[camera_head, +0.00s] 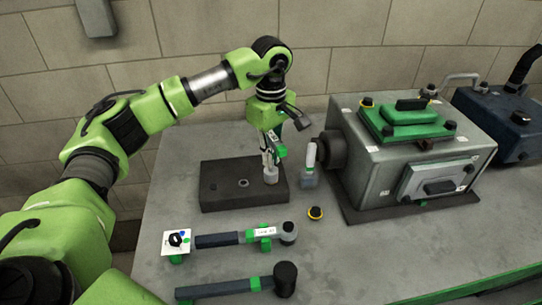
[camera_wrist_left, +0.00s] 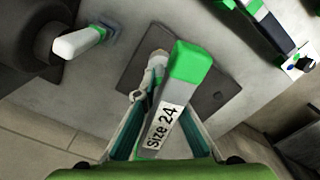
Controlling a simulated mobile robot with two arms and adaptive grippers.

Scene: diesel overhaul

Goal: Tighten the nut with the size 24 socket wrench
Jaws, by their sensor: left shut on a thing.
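My left gripper (camera_head: 270,148) points down over the dark block (camera_head: 222,185) on the bench. It is shut on the socket wrench, whose green end and "Size 24" label (camera_wrist_left: 165,128) show between the fingers in the left wrist view. The wrench's grey socket end (camera_head: 271,174) is at the right part of the block's top, apparently touching it. The nut is not visible there; the socket and the gripper hide that spot. An open hole (camera_head: 243,183) shows near the block's middle. My right gripper is not in view.
A grey engine housing (camera_head: 370,170) with a green top stands right of the block, a white-handled tool (camera_head: 311,156) between them. The bench's front right is clear.

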